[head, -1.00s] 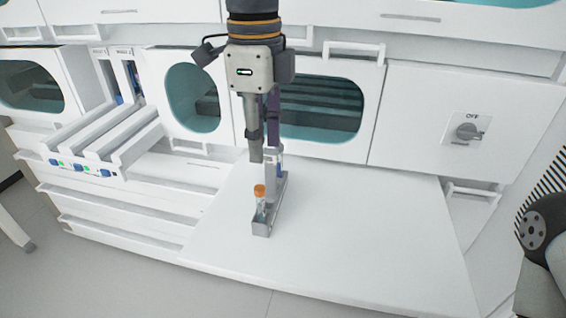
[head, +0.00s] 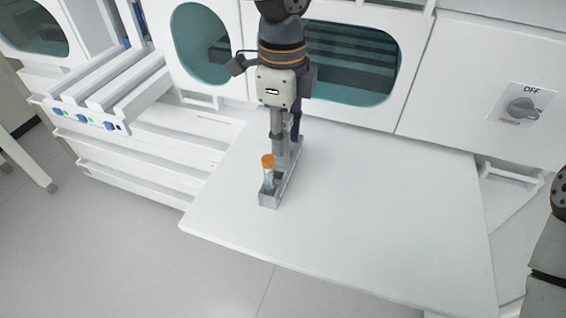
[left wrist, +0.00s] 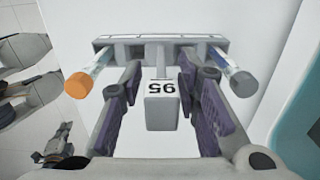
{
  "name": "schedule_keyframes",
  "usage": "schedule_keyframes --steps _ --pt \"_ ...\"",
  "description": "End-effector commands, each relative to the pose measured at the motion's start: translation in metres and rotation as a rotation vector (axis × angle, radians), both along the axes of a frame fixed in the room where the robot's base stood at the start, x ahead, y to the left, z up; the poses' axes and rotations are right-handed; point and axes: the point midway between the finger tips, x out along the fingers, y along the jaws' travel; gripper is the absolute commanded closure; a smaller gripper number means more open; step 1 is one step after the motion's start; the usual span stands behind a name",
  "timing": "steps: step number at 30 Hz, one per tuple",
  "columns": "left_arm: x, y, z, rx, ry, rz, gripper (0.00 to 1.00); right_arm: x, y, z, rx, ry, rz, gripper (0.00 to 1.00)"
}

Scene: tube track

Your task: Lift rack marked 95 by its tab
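The grey rack (head: 284,182) stands on the white worktop. An orange-capped tube (head: 268,172) stands in its near end. In the left wrist view, the rack (left wrist: 160,44) holds that orange-capped tube (left wrist: 80,84) at the left and a grey-capped tube (left wrist: 240,80) at the right. The tab (left wrist: 162,112), marked 95 and upside down here, juts out from the middle. My left gripper (head: 284,140) is over the rack, pointing down. Its purple-padded fingers (left wrist: 160,95) are open on either side of the tab, with gaps showing.
The white worktop (head: 360,220) is clear around the rack. A white cabinet with dark windows (head: 350,65) stands behind it. A switch knob marked OFF (head: 522,108) is at the right. White slotted trays (head: 110,85) are at the left.

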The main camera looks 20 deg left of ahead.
Motion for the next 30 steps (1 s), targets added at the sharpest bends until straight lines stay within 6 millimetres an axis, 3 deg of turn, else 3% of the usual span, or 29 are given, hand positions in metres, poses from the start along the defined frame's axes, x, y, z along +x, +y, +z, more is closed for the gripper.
schedule_keyframes --steps 5,9,10,22,30 --pt "0.0 0.0 0.0 0.0 -0.001 0.0 0.7 0.0 0.0 0.0 0.0 0.0 0.0 1.0" --pt "0.0 0.0 0.0 0.0 -0.001 0.0 0.97 0.0 0.0 0.0 0.0 0.0 0.0 1.0" --pt "0.0 0.0 0.0 0.0 -0.001 0.0 1.0 0.0 0.0 0.0 0.0 0.0 0.0 1.0" --pt "0.001 0.0 0.004 0.0 -0.003 0.001 1.0 0.0 0.0 0.0 0.0 -0.001 0.0 1.0" --pt "0.0 0.0 0.035 -0.001 -0.005 0.002 1.0 0.003 0.0 0.003 0.0 -0.012 0.0 1.0"
